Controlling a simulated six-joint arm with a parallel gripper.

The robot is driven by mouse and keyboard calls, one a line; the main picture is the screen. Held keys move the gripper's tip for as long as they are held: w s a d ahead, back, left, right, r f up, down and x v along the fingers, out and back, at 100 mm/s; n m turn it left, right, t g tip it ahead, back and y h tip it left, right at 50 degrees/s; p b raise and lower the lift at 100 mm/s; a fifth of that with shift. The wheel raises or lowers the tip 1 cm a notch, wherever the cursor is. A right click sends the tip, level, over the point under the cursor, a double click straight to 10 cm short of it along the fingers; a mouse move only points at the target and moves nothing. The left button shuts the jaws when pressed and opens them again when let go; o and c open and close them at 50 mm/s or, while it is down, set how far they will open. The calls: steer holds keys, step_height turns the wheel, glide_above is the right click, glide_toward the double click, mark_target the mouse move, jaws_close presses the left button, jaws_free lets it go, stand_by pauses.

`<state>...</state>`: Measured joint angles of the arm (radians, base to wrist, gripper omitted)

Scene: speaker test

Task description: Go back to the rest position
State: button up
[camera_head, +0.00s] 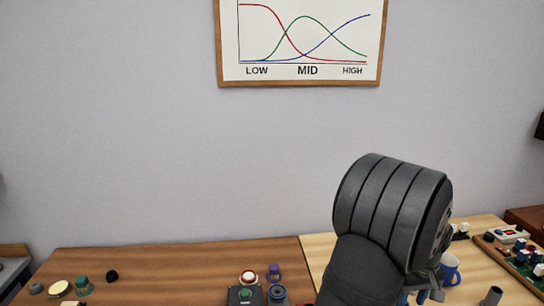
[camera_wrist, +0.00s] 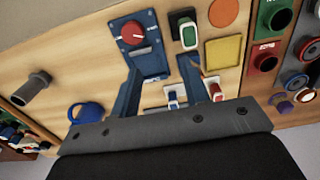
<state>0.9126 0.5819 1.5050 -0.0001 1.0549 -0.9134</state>
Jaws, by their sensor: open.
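In the wrist view my gripper (camera_wrist: 157,68) is open, with its two blue fingers apart and nothing seen held between them. It hangs over the light wood table top. A blue panel with a red knob (camera_wrist: 134,32) lies beyond the fingers, close to the left one. Small red and blue switch pieces (camera_wrist: 172,97) show between and beside the fingers. In the head view my thick dark arm rises at right of centre, and my gripper (camera_head: 430,288) is low behind it, mostly hidden.
A blue mug (camera_head: 449,270) and a grey cylinder (camera_head: 491,297) stand right of my arm. A tray of small parts (camera_head: 536,287) lies at far right. Space above the tables is clear.

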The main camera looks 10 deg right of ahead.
steer(key=w+a+f, duration=0.1)
steer(key=w+f, duration=0.1)
steer(key=w, duration=0.3)
steer(key=w+a+f, duration=0.2)
steer(key=w+f, duration=0.1)
steer(key=w, duration=0.3)
steer(key=w+a+f, duration=0.1)
steer(key=w+f, duration=0.2)
steer(key=w, duration=0.2)
steer(key=shift+w+a, duration=0.2)
steer(key=shift+a, duration=0.1)
steer(key=shift+f, duration=0.85)
